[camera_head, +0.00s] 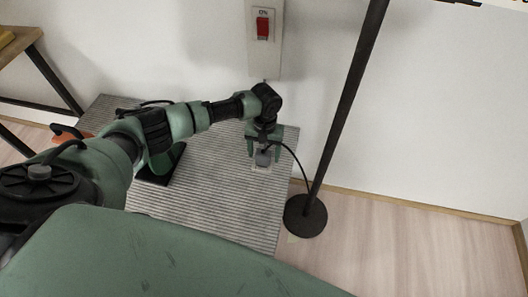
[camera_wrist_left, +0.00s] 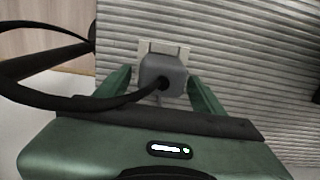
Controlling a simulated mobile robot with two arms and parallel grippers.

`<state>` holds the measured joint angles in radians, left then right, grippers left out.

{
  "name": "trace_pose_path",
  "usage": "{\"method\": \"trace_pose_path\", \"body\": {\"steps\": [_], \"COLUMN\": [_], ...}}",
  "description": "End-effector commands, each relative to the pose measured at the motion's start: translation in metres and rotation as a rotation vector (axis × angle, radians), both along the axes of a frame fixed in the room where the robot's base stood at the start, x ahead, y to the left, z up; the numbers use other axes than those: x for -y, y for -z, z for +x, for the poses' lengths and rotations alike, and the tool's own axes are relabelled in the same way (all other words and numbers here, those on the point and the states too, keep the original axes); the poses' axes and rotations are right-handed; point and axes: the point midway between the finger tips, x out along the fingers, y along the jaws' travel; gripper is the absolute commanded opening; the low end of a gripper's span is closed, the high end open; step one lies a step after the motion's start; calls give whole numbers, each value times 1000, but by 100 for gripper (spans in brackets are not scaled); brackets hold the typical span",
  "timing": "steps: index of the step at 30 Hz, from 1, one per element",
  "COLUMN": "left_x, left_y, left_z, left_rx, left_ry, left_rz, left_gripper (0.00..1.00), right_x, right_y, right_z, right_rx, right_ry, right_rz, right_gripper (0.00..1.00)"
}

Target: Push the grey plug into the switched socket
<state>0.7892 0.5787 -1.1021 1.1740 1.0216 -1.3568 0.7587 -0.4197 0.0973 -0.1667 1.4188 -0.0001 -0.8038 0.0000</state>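The grey plug (camera_head: 263,157) is low over the ribbed grey bench top, with a small pale plate (camera_head: 260,168) at it; whether they touch is unclear. In the left wrist view, the plug (camera_wrist_left: 162,72) is between the two green fingers of my left gripper (camera_wrist_left: 160,82), with gaps on both sides. My left gripper (camera_head: 264,155) is open around the plug, pointing down. The switched socket looks to be the white wall panel (camera_head: 264,58) with a red switch (camera_head: 263,27), above and behind the gripper; its socket holes are not visible. My right gripper is not in view.
A black cord (camera_wrist_left: 70,100) runs from the plug toward a dark pole (camera_head: 345,95) on a round base (camera_head: 305,215), right of the bench (camera_head: 215,205). A green and black object (camera_head: 165,165) stands on the bench under my left arm. Bare floor lies to the right.

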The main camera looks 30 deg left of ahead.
Motion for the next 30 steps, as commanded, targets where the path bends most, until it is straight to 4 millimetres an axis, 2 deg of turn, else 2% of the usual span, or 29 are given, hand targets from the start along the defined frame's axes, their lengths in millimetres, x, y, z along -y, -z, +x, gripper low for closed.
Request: {"method": "trace_pose_path", "body": {"steps": [6, 12, 19, 23, 30], "left_x": [0, -1, -1, -1, -1], "left_y": [-9, -40, -71, -77, -78], "left_z": [1, 3, 4, 4, 4], "left_rx": [1, 2, 1, 0, 0], "left_ry": [1, 1, 0, 0, 0], "left_rz": [-1, -1, -1, 0, 0], "left_gripper": [69, 69, 69, 69, 69], "right_x": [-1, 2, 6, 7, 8], "right_y": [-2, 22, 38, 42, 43], "right_z": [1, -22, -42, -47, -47], "right_rx": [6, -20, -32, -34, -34], "right_ry": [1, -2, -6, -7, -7], "right_rz": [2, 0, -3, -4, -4], "right_gripper": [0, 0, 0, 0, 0]}}
